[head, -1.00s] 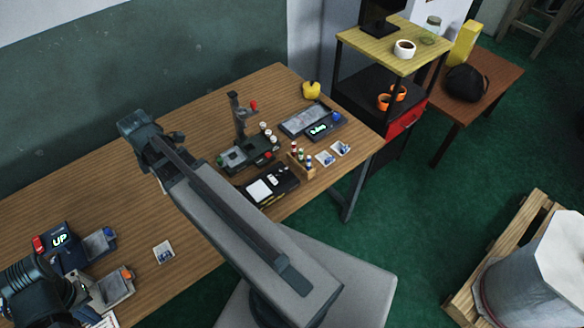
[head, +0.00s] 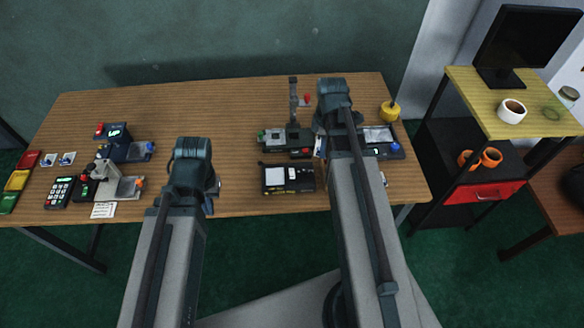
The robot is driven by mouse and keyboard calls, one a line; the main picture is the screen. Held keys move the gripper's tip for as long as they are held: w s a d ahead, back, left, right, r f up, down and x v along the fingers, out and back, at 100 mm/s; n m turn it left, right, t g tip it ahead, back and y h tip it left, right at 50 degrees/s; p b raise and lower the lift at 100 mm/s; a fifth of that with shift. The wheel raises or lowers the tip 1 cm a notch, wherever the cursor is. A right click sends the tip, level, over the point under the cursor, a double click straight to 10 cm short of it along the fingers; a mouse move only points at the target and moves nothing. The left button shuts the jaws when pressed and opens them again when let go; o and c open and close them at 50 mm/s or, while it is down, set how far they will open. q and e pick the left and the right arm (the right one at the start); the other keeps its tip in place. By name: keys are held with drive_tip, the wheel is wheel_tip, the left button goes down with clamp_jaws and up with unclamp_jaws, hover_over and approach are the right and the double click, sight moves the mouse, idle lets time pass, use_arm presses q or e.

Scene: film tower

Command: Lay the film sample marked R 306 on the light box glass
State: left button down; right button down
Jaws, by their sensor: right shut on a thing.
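My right gripper (head: 325,135) hangs over the right half of the table, shut on a thin pale piece (head: 318,146) that mostly hides behind the wrist; its mark cannot be read. My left gripper (head: 211,185) is over the front middle of the table; its fingers are mostly hidden. A black box with a white square pane (head: 275,178), which may be the light box, lies left of my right arm. A flat dark unit with a grey panel (head: 379,136) lies behind it to the right. Two small cards (head: 57,159) lie far left; their marks are too small.
A black stand unit (head: 285,138) with a post sits behind the white-pane box. Left are a unit with a green display (head: 117,134), a grey instrument (head: 125,187) and a keypad (head: 59,193). A yellow pot (head: 390,111) stands back right. The table's back middle is clear.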

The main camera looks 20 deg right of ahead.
drive_tip(key=w+a+f+n+b, duration=0.1)
drive_tip(key=w+a+f+b, duration=0.2)
drive_tip(key=a, duration=0.4)
drive_tip(key=w+a+f+n+b, duration=0.2)
drive_tip(key=w+a+f+b, duration=0.1)
drive_tip(key=a+f+b, duration=0.3)
drive_tip(key=shift+w+a+f+b, duration=0.15)
drive_tip(key=shift+a+f+b, duration=0.15)
drive_tip(key=shift+a+f, duration=0.35)
drive_tip(key=shift+f, duration=0.1)
wheel_tip(320, 180, down, 5)
drive_tip(key=b, duration=0.5)
drive_tip(key=shift+f, duration=0.15)
drive_tip(key=shift+f+b, duration=0.25)
drive_tip(key=shift+b, duration=0.25)
drive_tip(key=shift+c, duration=1)
unclamp_jaws()
